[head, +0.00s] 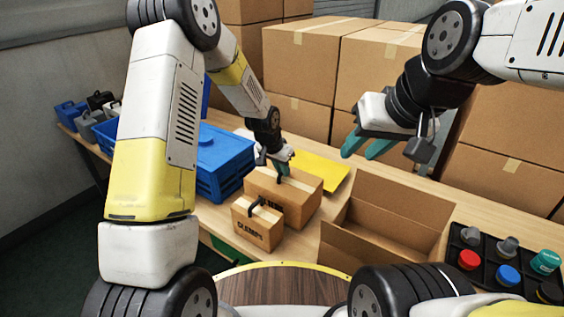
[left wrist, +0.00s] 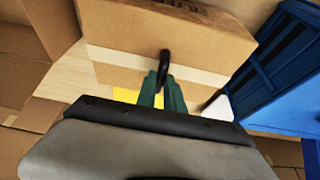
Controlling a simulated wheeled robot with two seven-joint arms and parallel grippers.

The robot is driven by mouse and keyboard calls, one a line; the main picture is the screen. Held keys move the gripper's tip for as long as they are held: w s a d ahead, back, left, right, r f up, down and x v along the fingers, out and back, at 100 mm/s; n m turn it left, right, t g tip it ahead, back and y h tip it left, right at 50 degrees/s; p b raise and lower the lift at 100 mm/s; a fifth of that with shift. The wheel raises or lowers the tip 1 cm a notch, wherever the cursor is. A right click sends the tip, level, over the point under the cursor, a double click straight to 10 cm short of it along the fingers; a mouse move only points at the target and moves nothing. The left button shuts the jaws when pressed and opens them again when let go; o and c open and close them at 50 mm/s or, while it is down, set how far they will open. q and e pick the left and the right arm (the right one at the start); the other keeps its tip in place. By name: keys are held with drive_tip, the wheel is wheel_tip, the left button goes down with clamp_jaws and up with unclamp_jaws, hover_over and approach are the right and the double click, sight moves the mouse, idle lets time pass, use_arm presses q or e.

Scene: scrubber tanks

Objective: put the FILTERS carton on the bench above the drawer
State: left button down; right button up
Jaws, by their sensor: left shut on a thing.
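A brown carton with a black handle (head: 300,202) stands on the wooden bench (head: 345,185). Its dark print is mostly hidden behind a smaller carton (head: 258,226) in front, so I cannot read it as FILTERS. My left gripper (head: 284,160) is over the larger carton, its teal fingers shut on the handle. In the left wrist view the fingers (left wrist: 163,92) meet at the black handle, with the carton (left wrist: 165,38) beyond. I cannot tell whether the carton is clear of the bench. My right gripper (head: 368,147) is open and empty above the bench.
Blue crates (head: 222,165) stand left of the carton. A yellow sheet (head: 322,172) lies behind it. An open empty box (head: 390,215) is to the right, then a black tray (head: 490,262) with coloured caps. Large boxes (head: 300,60) are stacked behind. Something green (head: 228,250) shows below the bench edge.

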use_arm(q)
drive_tip(key=shift+f, duration=0.8)
drive_tip(key=c, duration=1.5)
unclamp_jaws()
drive_tip(key=shift+o, duration=0.2)
drive_tip(key=s+a+r+n+t, duration=0.1)
drive_tip(key=s+a+r, duration=0.35)
drive_tip(key=r, duration=0.55)
drive_tip(key=s+a+r+n, duration=0.1)
drive_tip(key=s+a+r, duration=0.3)
drive_tip(key=r, duration=0.6)
drive_tip(key=s+a+r+n, duration=0.1)
drive_tip(key=s+a+r, duration=0.1)
drive_tip(key=s, duration=0.5)
drive_tip(key=s+a+r+n+t, duration=0.1)
drive_tip(key=s+r, duration=0.3)
drive_tip(key=s, duration=0.4)
drive_tip(key=s+a+r+n, duration=0.2)
drive_tip(key=s+r, duration=0.1)
drive_tip(key=s, duration=0.4)
drive_tip(key=shift+s+a+r+t, duration=0.3)
drive_tip(key=shift+s+a+r, duration=0.05)
drive_tip(key=shift+r, duration=0.05)
